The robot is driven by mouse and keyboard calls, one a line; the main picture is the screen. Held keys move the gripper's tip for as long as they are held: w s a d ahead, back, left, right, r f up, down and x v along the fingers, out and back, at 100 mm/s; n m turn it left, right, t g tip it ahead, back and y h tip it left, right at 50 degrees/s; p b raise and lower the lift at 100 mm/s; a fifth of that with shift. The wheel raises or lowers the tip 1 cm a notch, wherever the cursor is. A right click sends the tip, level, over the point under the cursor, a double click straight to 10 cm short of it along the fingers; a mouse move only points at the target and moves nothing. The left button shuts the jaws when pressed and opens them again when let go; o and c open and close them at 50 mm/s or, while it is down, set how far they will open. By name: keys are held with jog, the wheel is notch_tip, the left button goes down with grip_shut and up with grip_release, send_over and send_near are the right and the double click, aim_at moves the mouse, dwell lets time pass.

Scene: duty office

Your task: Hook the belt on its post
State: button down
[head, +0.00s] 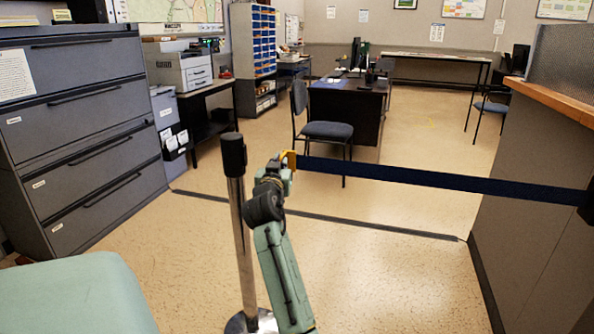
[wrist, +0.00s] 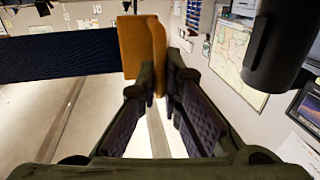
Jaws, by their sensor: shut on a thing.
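The dark blue belt (head: 440,180) stretches from its mount on the right counter to my gripper (head: 286,163). Its orange end tab (head: 291,160) is at my fingertips. In the wrist view the belt (wrist: 60,55) comes in from the left to the orange tab (wrist: 135,48). My gripper (wrist: 160,80) is shut on the tab's lower part. The post (head: 236,190) is a steel pole with a black top, standing upright just left of my gripper. Its black head (wrist: 275,45) shows at the upper right of the wrist view, apart from the tab.
Grey filing cabinets (head: 75,130) stand at the left. A counter with a wood edge (head: 560,100) stands at the right. Beyond the belt are a chair (head: 325,130) and a dark desk (head: 350,105).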

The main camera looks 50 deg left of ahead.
jog(key=s+a+b, duration=0.1)
jog(key=s+a, duration=0.3)
jog(key=a, duration=0.3)
jog(key=shift+s+b, duration=0.3)
jog(key=c, duration=1.7)
grip_release()
